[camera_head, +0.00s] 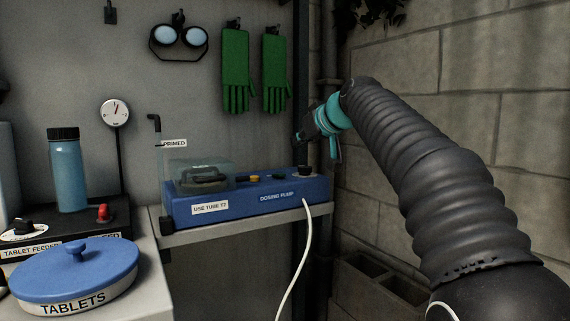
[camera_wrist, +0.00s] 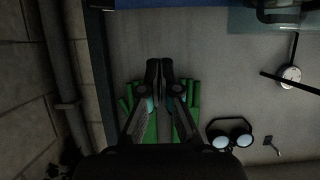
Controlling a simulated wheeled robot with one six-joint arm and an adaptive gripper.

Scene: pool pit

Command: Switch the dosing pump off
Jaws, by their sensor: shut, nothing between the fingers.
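The dosing pump (camera_head: 240,202) is a long blue box on a grey shelf, labelled DOSING PUMP and USE TUBE T2.
Green gloves (camera_head: 235,70) and goggles (camera_head: 180,38) hang on the back wall. A white cable (camera_head: 296,260) hangs from the pump's right end. A tablet feeder (camera_head: 60,232), a blue bottle (camera_head: 68,175) and a blue-lidded TABLETS tub (camera_head: 75,272) stand left. A block wall (camera_head: 400,50) bounds the right.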

